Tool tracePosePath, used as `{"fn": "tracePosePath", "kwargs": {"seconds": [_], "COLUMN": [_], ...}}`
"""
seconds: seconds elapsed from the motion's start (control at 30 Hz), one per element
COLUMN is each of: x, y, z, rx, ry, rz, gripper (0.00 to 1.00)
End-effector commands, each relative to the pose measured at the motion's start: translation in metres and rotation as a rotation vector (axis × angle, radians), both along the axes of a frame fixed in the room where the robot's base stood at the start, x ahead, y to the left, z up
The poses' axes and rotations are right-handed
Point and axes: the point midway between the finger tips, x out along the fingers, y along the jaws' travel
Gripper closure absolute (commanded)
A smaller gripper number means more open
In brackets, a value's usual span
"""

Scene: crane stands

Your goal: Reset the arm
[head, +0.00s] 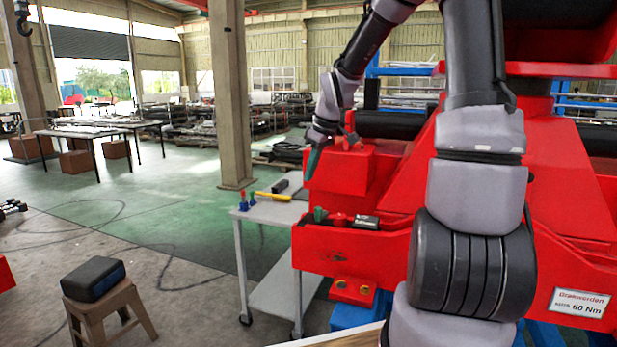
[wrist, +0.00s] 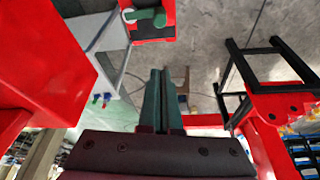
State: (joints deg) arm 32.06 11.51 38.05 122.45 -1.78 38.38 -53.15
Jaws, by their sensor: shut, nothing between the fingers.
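My gripper (head: 312,163) hangs at the end of my bent arm in the head view, its dark green fingers pointing down. It is shut and holds nothing. In the wrist view the two green fingers (wrist: 160,75) lie together along their length. In the head view the fingers show in front of the left end of the red crane stand (head: 560,170) and above its red tray (head: 325,255). I cannot tell the exact gap between them. My upper arm hides part of the stand.
A grey trolley (head: 270,212) with a yellow-handled tool stands left of the red tray. Small items, among them a black and silver block (head: 365,222), lie in the tray. A wooden stool (head: 108,308) bears a dark case (head: 93,278). Open floor lies to the left.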

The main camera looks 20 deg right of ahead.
Motion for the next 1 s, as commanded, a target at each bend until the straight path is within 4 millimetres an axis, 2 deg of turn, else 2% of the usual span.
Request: {"fn": "tracePosePath", "kwargs": {"seconds": [0.23, 0.37, 0.47, 0.67, 0.8, 1.0], "x": [-0.002, -0.015, -0.035, -0.088, -0.128, -0.186], "y": [0.000, -0.002, -0.005, -0.012, -0.017, -0.023], "z": [0.002, 0.015, 0.035, 0.082, 0.112, 0.142], "rx": [-0.004, -0.026, -0.044, -0.020, 0.053, 0.225], "ry": [-0.001, -0.005, -0.014, -0.063, -0.102, -0.133], "rz": [-0.008, -0.072, -0.175, -0.435, -0.614, -0.837], "gripper": [1.00, 1.00, 1.00, 1.00, 1.00, 1.00]}}
